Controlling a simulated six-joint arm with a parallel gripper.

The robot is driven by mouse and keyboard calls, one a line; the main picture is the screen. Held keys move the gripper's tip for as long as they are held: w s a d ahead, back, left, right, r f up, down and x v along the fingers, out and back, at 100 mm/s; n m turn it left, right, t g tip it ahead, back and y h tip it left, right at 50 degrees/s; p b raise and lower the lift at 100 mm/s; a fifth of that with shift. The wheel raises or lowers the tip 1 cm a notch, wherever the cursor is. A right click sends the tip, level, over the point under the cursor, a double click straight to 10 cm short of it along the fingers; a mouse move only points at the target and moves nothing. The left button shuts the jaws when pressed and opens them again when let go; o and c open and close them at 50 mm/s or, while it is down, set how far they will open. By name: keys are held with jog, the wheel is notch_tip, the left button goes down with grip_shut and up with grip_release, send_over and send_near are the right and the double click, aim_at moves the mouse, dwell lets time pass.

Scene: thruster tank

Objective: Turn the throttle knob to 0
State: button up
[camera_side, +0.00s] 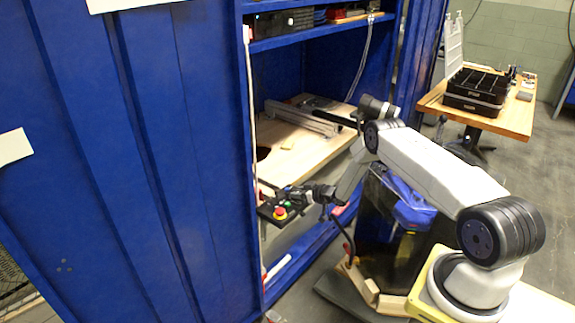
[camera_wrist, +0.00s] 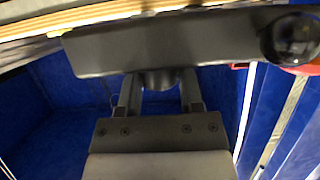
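A dark control box (camera_wrist: 200,40) spans the top of the wrist view. In the side view, the same box (camera_side: 266,211) sticks out from the blue cabinet's opening, with a red and yellow button (camera_side: 279,213) on it. A dark round knob (camera_wrist: 160,80) shows at the box's lower edge in the wrist view. My gripper (camera_wrist: 160,82) has its two fingers apart, one on each side of this knob. I cannot tell whether they press on it. In the side view my gripper (camera_side: 298,196) is at the box. Knob markings and setting are not visible.
The blue cabinet (camera_side: 180,150) has a wooden shelf (camera_side: 300,150) behind the box. A dark round part (camera_wrist: 290,38) with red beside it is near the fingers at right in the wrist view. A wooden table (camera_side: 515,115) with black trays (camera_side: 475,90) stands far off at right.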

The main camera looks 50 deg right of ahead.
grip_shut()
jog(key=shift+n+y, duration=0.5)
jog(key=shift+y, duration=0.1)
jog(key=shift+n+g+y, duration=0.4)
jog(key=shift+n+y, duration=0.7)
jog(key=shift+y, duration=0.2)
jog(key=shift+n+g+y, duration=0.3)
jog(key=shift+n+y, duration=0.6)
jog(key=shift+y, duration=0.1)
jog(key=shift+a+n+g+y, duration=0.1)
jog(key=shift+n+g+y, duration=0.8)
jog(key=shift+n+y, duration=0.35)
jog(key=o, duration=0.9)
grip_release()
jog(key=shift+c, duration=0.2)
jog(key=shift+s+d+r, duration=0.1)
jog(key=shift+d, duration=0.1)
